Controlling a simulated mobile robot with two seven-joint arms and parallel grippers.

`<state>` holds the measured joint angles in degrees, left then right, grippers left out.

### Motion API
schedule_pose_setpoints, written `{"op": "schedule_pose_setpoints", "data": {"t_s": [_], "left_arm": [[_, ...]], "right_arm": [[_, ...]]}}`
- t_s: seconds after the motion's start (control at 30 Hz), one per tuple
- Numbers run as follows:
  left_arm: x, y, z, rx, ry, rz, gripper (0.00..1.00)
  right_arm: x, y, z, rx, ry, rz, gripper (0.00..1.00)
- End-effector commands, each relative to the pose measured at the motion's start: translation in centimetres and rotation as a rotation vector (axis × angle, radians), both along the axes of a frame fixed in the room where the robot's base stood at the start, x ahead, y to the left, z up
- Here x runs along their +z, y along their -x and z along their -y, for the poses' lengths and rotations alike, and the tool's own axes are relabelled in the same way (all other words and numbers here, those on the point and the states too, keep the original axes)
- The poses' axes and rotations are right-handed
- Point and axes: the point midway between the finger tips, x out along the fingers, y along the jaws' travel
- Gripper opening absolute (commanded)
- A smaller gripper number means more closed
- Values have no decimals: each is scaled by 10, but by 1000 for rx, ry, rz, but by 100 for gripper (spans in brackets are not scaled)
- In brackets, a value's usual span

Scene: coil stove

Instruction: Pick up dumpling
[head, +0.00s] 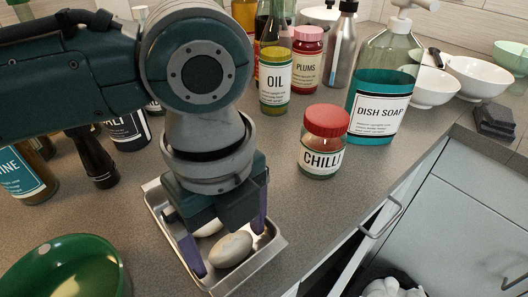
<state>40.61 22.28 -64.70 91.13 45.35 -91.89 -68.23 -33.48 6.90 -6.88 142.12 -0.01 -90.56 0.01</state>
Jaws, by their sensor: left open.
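A pale, oval dumpling (233,249) lies in a small metal tray (276,246) on the counter. A second pale piece (209,228) lies behind it in the tray, mostly hidden by my gripper. My left gripper (226,238) points down over the tray with its purple fingers apart. One finger is to the left of the front dumpling and the other is behind it to the right. I cannot tell whether either finger touches it. My right gripper is not in view.
A green bowl (68,270) stands left of the tray. A chilli jar (322,141), a dish soap bottle (383,90) and an oil jar (275,80) stand behind and right. The counter edge runs along the right, above a partly open drawer with a handle (381,217).

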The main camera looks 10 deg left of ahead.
Motion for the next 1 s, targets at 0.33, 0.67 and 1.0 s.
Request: {"op": "schedule_pose_setpoints", "data": {"t_s": [0.33,0.67,1.0], "left_arm": [[-6,0,0,-1,1,1,85],[-5,0,0,-1,1,1,48],[-5,0,0,-1,1,1,23]], "right_arm": [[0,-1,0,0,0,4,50],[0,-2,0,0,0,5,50],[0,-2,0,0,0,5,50]]}}
